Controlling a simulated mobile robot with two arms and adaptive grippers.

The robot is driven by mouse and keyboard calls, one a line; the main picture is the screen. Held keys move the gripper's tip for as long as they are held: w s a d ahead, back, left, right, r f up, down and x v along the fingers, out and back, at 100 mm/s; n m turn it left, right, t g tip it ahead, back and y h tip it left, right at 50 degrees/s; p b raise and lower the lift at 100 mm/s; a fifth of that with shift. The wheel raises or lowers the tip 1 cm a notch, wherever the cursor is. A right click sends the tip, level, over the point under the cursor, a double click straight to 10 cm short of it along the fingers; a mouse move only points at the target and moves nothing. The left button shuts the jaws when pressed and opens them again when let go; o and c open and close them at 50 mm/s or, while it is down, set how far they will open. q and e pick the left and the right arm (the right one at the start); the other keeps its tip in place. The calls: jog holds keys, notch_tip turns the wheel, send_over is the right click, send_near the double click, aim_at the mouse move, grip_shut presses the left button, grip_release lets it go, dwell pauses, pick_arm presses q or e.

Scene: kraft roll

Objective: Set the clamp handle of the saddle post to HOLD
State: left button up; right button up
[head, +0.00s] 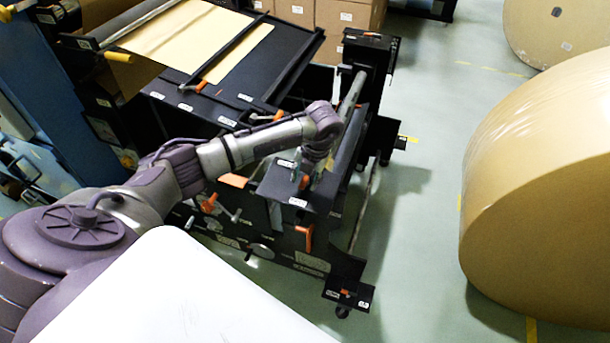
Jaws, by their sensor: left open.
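My left arm reaches in from the left, and its gripper (308,172) points down over the top of the near black post (302,206) of the stand. It is open. A small orange handle (304,183) shows right at the fingers; I cannot tell whether they touch it. A larger orange handle (305,237) hangs on the front face of the same post, below the gripper. White labels on the post are too small to read, so I cannot tell which handle is the clamp handle or its setting. My right gripper is not in view.
A metal bar (350,100) runs from near my gripper to the far black post (370,62). A black machine with a kraft sheet (195,38) stands at the back left. A large kraft roll (540,190) stands at right. The green floor (425,200) between is clear.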

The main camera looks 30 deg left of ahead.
pick_arm(q)
jog(key=shift+f, duration=0.2)
jog(key=shift+c, duration=0.3)
grip_shut()
